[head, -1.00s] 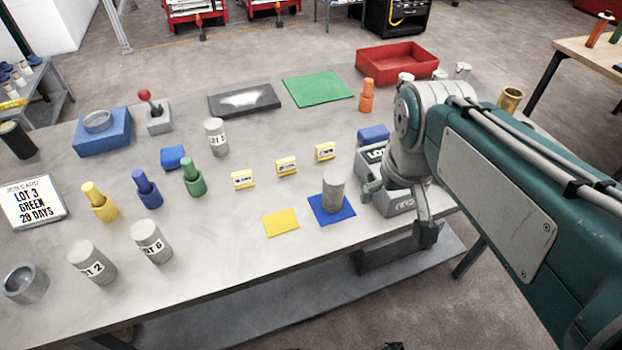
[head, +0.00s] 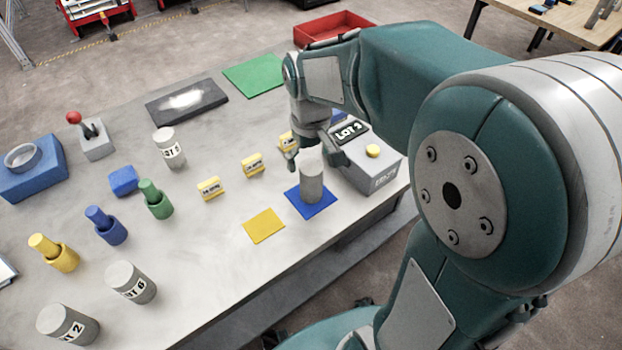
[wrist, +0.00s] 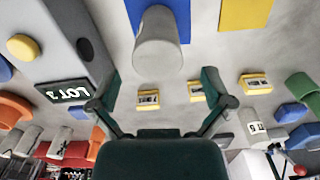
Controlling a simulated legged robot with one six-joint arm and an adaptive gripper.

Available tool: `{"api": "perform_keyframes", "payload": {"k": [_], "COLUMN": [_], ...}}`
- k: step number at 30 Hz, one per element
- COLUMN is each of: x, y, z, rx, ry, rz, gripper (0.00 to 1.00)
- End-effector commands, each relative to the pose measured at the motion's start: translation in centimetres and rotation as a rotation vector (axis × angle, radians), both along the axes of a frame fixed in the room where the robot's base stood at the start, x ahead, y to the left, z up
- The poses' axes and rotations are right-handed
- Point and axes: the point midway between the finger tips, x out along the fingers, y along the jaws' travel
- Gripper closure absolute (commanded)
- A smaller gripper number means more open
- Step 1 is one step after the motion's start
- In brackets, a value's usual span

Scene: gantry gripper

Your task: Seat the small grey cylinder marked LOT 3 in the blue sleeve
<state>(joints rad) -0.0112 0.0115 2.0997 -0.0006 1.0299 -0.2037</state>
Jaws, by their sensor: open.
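A plain grey cylinder (head: 311,182) stands upright on a blue mat (head: 323,203); no label shows on its visible side. It also shows in the wrist view (wrist: 158,48). My gripper (head: 313,153) is open, its fingers spread near the cylinder's top, not closed on it. A box (head: 372,160) behind it shows a LOT 3 plate (head: 349,131). Another grey cylinder (head: 169,148) has a LOT label with an unclear number. A blue sleeve (head: 112,232) holds a blue peg. A blue block (head: 35,180) at far left carries a grey ring.
Cylinders LOT 6 (head: 131,283) and LOT 2 (head: 68,325) stand front left. Green (head: 159,207) and yellow (head: 62,258) sleeves hold pegs. Small yellow tags (head: 253,165) stand behind a yellow mat (head: 263,226). A red-knobbed lever (head: 93,138) stands back left.

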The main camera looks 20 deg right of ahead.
Motion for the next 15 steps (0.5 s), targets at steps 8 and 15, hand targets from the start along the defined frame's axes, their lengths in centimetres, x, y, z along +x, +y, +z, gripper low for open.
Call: {"api": "perform_keyframes", "payload": {"k": [8,15], "x": [0.1,0.2], "y": [-0.5,-0.5], "z": [-4.1,-4.9], "rx": [0.001,0.001], "ry": [0.005,0.000], "rz": [-0.002,-0.002], "gripper": [0.00,0.00]}}
